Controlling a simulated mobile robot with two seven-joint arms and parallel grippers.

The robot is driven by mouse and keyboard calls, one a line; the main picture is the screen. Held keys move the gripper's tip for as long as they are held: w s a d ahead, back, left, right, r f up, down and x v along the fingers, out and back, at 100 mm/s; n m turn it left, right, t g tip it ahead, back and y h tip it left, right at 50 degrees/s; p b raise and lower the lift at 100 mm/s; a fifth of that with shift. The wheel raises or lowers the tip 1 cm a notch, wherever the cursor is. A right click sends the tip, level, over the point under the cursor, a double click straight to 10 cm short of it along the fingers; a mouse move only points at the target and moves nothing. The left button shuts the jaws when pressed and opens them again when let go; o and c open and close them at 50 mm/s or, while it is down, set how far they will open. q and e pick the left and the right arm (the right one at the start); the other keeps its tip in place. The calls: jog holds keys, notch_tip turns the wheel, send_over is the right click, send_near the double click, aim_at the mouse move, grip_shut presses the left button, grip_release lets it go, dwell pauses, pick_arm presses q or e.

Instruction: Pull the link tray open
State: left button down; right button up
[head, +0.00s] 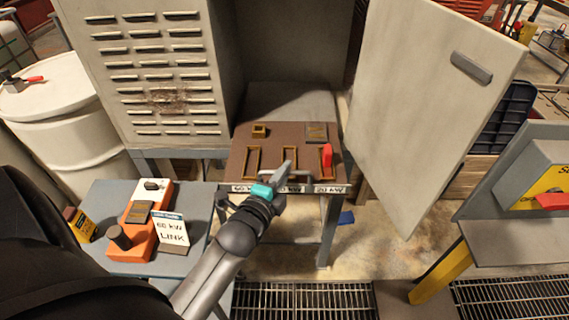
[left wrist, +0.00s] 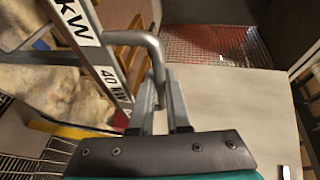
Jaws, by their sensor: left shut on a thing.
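The link tray (head: 283,139) is a brown board in front of the open grey cabinet. Its front edge carries labels for 60, 40 and 20 kW. It has several brass-edged slots, and a red piece stands in the right one. My left gripper (head: 281,178) is at the middle of the front edge, shut on the tray's grey bar handle (left wrist: 151,50). The left wrist view shows the fingers (left wrist: 160,105) around the handle's end, with the 40 kW label (left wrist: 112,86) beside them. The gripper covers part of the front edge. My right gripper is out of view.
The cabinet door (head: 425,100) stands wide open to the right. A blue-grey table (head: 105,195) at left holds an orange device (head: 140,240) and a 60 kW LINK card (head: 172,232). A white drum (head: 70,120) stands behind it. Floor grating (head: 305,300) lies in front.

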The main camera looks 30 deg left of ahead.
pick_arm(q)
jog(key=c, duration=0.9)
grip_release()
jog(key=shift+c, duration=0.2)
jog(key=shift+o, duration=0.3)
jog(key=shift+s, duration=0.1)
jog(key=b+v, duration=0.1)
jog(key=v, duration=1.4)
